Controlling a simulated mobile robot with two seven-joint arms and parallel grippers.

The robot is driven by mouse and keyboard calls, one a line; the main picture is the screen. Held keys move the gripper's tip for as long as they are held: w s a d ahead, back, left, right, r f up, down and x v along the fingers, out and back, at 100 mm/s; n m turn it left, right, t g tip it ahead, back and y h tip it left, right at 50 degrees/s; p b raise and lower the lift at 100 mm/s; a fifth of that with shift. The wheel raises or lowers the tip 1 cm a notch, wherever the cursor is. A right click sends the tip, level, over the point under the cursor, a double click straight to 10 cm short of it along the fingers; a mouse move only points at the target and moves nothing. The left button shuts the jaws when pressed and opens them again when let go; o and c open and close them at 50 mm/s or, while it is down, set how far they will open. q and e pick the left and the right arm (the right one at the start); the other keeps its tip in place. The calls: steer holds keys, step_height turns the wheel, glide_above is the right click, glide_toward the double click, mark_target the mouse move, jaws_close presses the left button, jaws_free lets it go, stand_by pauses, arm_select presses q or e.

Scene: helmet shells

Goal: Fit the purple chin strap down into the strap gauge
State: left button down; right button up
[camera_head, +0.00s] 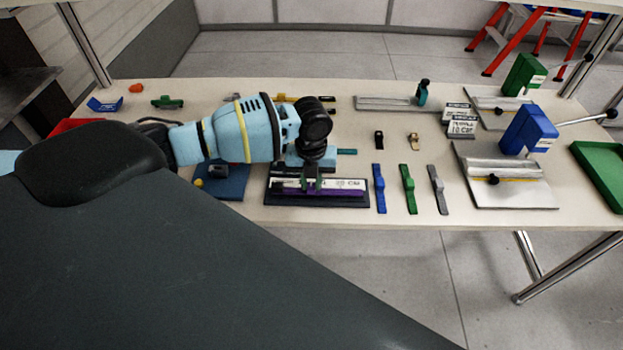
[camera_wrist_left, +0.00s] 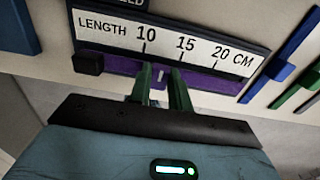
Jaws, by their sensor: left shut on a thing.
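The purple chin strap (camera_head: 345,191) lies lengthwise along the front of the strap gauge (camera_head: 280,202), below its white scale. In the left wrist view the purple strap (camera_wrist_left: 212,82) runs under the scale of the gauge (camera_wrist_left: 180,47), marked LENGTH and 10, 15, 20 CM. A small black block (camera_wrist_left: 89,63) is at the strap's left end. My left gripper (camera_head: 313,184) points down and is shut on the strap; its green fingers (camera_wrist_left: 160,83) show in the wrist view. I cannot tell whether the strap is fully down. My right gripper is not in view.
Blue (camera_head: 379,188), green (camera_head: 408,188) and grey (camera_head: 438,189) straps lie to the right of the gauge. Farther right are a grey plate fixture (camera_head: 510,194) with a blue block (camera_head: 529,130) and a green tray (camera_head: 597,172). The table's front edge is close.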

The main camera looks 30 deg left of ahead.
mark_target(311, 184)
arm_select(q)
steer(key=shift+f, duration=0.7)
steer(key=c, duration=1.2)
jaws_free()
steer(key=shift+r, duration=3.95)
